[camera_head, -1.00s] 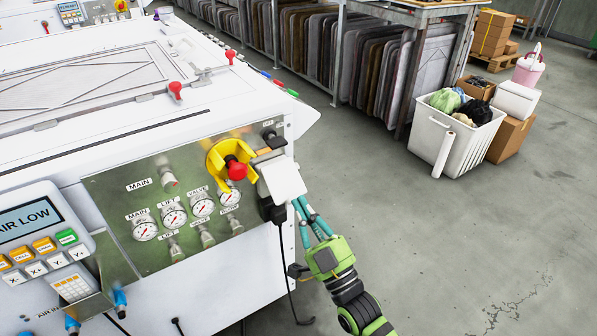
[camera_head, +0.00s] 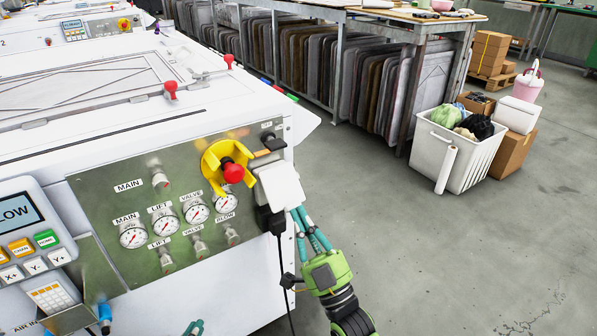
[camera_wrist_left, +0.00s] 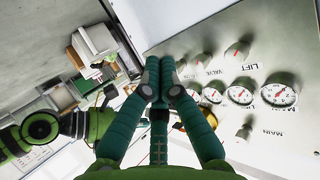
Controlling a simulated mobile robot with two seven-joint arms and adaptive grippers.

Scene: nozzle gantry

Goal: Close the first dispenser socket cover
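A white socket cover (camera_head: 279,186) sticks out at a tilt from the panel's right corner. Below it is a black plug (camera_head: 272,221) with a hanging cable. My right gripper (camera_head: 301,212) has its teal fingertips at or beside the cover's lower right edge; I cannot tell whether they touch it or how far apart they are. My left gripper (camera_head: 194,327) shows only its teal fingertips at the bottom edge of the head view.
A metal panel (camera_head: 100,190) carries gauges, small knobs and a red knob (camera_head: 233,173) in a yellow guard. A keypad console (camera_head: 40,240) stands at the left. A white basket (camera_head: 466,150) and boxes stand on the floor at right, with clear floor between.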

